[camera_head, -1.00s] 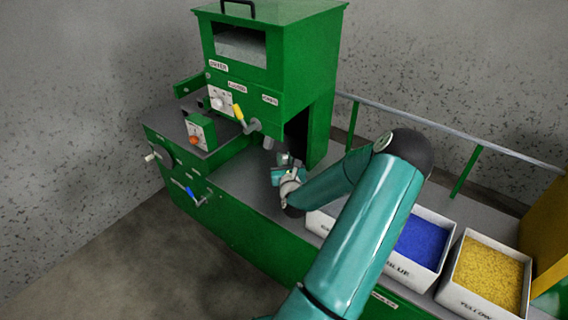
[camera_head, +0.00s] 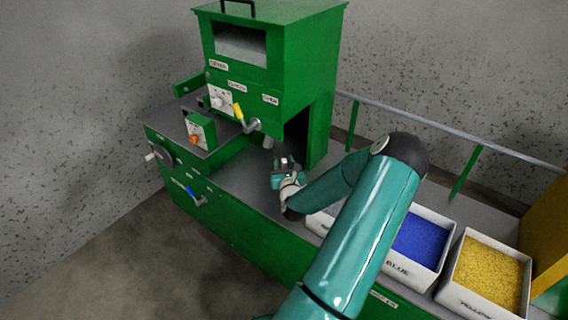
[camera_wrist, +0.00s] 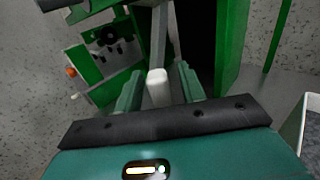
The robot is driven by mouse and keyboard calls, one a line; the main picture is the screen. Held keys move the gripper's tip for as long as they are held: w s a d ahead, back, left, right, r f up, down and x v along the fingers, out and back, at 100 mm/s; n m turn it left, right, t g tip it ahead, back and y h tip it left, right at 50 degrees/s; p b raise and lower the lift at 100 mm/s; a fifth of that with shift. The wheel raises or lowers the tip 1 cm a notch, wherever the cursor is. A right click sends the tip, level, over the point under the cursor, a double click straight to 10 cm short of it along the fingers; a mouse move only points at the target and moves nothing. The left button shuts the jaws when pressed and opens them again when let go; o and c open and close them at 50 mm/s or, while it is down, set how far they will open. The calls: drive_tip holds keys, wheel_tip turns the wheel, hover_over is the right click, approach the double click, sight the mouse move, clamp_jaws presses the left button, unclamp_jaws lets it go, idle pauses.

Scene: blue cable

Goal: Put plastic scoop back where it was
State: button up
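My gripper (camera_head: 279,166) is low at the front of the green machine's dark opening, above the grey counter. In the wrist view its two teal fingers (camera_wrist: 160,80) stand apart. A pale, white-ended bar (camera_wrist: 157,88) shows in the gap between them, with space visible on both sides. It looks like a handle, but I cannot tell if it is the plastic scoop. The scoop cannot be made out clearly in the head view.
The green machine (camera_head: 285,50) has a yellow-handled lever (camera_head: 239,114) and a control box (camera_head: 201,132). Bins of blue granules (camera_head: 421,243) and yellow granules (camera_head: 488,272) stand at right. A rail (camera_head: 440,130) runs behind. Another bin is mostly hidden by my arm.

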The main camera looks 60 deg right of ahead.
drive_tip(key=v, duration=1.2)
drive_tip(key=w+a+r+n+y, duration=0.3)
drive_tip(key=w+a+n+y, duration=0.7)
drive_tip(key=w+n, duration=0.75)
drive_tip(key=a+r+n+g, duration=0.2)
drive_tip(key=a+r+n, duration=0.4)
drive_tip(key=a+n, duration=0.3)
drive_tip(key=s+a+r+n+g+y, duration=0.1)
drive_tip(key=a+r+n, duration=0.5)
drive_tip(key=a, duration=0.2)
drive_tip(key=s+a+r+n+g+y, duration=0.1)
drive_tip(key=s+a+r+n, duration=0.1)
drive_tip(key=a+r+n, duration=0.5)
drive_tip(key=s+a+r+n+g+y, duration=0.1)
drive_tip(key=s+a+r+n+y, duration=0.1)
drive_tip(key=s+a+n, duration=0.5)
drive_tip(key=s+a+r, duration=0.1)
drive_tip(key=s+a, duration=0.1)
drive_tip(key=a, duration=0.3)
drive_tip(key=shift+s+a+r+y, duration=0.25)
drive_tip(key=shift+s+a+y, duration=0.05)
drive_tip(key=shift+s+y, duration=0.1)
